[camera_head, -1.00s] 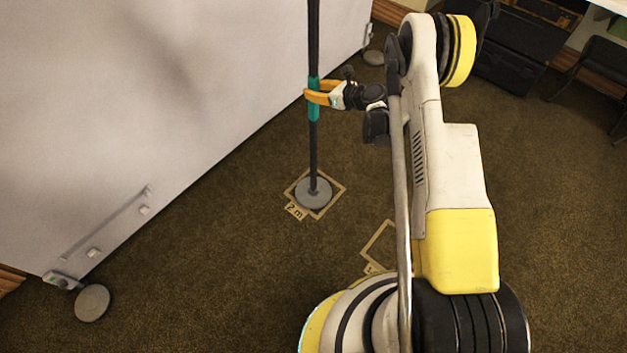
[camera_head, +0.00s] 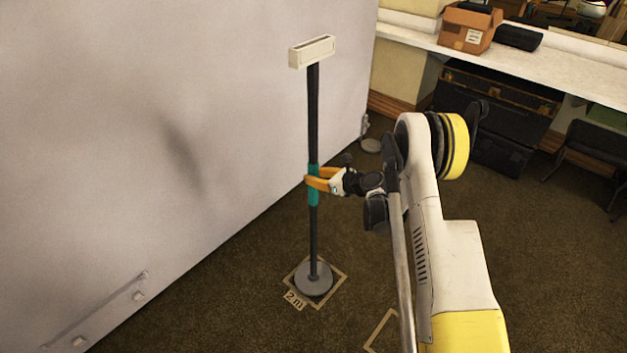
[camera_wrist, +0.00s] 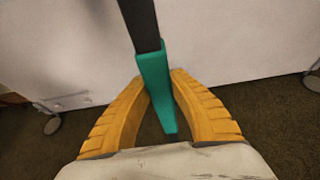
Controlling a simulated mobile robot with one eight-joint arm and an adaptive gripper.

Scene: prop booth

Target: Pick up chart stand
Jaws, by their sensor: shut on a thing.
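The chart stand (camera_head: 313,125) is a thin dark pole with a pale slotted block on top, a teal grip sleeve midway and a round grey base. It stands upright, its base within a taped square marked "2 m" on the carpet. My gripper (camera_head: 312,182) is shut on the teal sleeve, its orange fingers coming from the right. In the wrist view the fingers (camera_wrist: 160,88) lie on both sides of the teal sleeve (camera_wrist: 155,82). Whether the base touches the floor is hard to tell.
A large pale panel (camera_head: 170,130) on feet stands close at the left. A second taped square (camera_head: 385,330) lies partly hidden by my arm.

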